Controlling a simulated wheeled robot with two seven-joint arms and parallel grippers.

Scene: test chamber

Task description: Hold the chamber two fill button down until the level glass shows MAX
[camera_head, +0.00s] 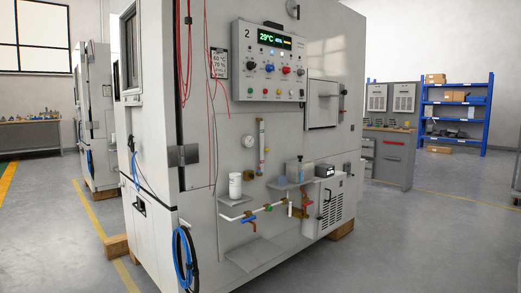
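Chamber two (205,130) is a large grey cabinet in the middle of the view, marked with a "2" on its control panel (241,60). The panel has a lit display (273,40) reading 29°C, a row of knobs and a lower row of small coloured buttons (277,91). I cannot read the labels, so I cannot tell which is the fill button. A slim upright level glass (261,146) with brass-coloured ends is on the wall below the panel. Its level and markings are too small to read. Neither gripper is in view.
Below are a white jar (235,185) on a shelf, pipes with coloured valve handles and a small shelf holding a container. Red cables hang left of the panel. The floor (400,235) at right front is clear.

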